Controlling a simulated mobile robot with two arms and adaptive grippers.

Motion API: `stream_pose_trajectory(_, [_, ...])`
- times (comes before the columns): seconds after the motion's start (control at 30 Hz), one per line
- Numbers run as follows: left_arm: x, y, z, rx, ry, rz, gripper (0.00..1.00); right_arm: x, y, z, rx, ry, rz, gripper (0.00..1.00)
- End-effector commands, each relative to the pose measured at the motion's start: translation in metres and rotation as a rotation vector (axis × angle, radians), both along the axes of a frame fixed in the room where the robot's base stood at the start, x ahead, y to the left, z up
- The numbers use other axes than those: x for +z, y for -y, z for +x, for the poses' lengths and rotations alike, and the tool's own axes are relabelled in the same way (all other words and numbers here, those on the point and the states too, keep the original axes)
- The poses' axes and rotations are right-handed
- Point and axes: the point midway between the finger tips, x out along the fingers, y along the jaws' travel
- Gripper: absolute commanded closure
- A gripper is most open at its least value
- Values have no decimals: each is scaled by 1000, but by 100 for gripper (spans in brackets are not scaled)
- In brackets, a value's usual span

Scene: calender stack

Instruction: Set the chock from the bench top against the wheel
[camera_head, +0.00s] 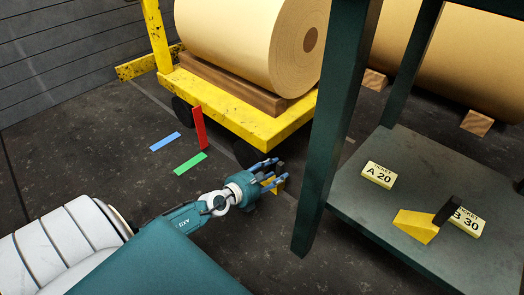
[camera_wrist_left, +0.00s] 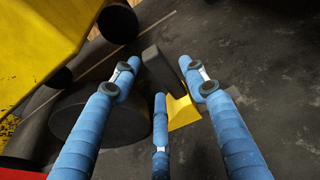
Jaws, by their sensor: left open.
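A yellow chock with a dark handle is on the floor by the cart wheel in the left wrist view, its yellow wedge (camera_wrist_left: 183,113) right of the wheel (camera_wrist_left: 105,120). In the head view, a little of the chock (camera_head: 279,185) shows behind the fingers, near the wheel (camera_head: 246,153). My left gripper (camera_head: 270,172) is open, its blue fingers spread around the chock in the left wrist view (camera_wrist_left: 160,72). I cannot tell whether chock and wheel touch; a finger covers the gap. The right gripper is not in view.
The yellow cart (camera_head: 245,118) carries a large paper roll (camera_head: 235,40). A dark green bench leg (camera_head: 335,120) stands right of my gripper. Its lower shelf (camera_head: 365,215) holds another yellow chock (camera_head: 415,226) and tickets. A red upright piece (camera_head: 199,128) stands left of the wheel.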

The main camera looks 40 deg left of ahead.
Motion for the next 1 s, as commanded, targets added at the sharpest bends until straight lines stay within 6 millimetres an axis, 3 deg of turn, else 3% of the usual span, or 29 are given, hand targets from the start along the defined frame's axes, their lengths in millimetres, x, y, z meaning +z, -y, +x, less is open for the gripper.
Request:
stream_pose_trajectory(0.2, [15, -4, -49, -3, -4, 4, 56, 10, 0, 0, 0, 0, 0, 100])
stream_pose_trajectory(0.4, [24, -6, -79, -2, -2, 2, 56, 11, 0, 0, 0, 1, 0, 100])
stream_pose_trajectory(0.6, [30, -7, -90, -1, 1, 0, 56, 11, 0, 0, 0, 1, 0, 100])
stream_pose_trajectory(1.0, [30, -7, -91, 0, 2, 0, 56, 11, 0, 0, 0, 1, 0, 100])
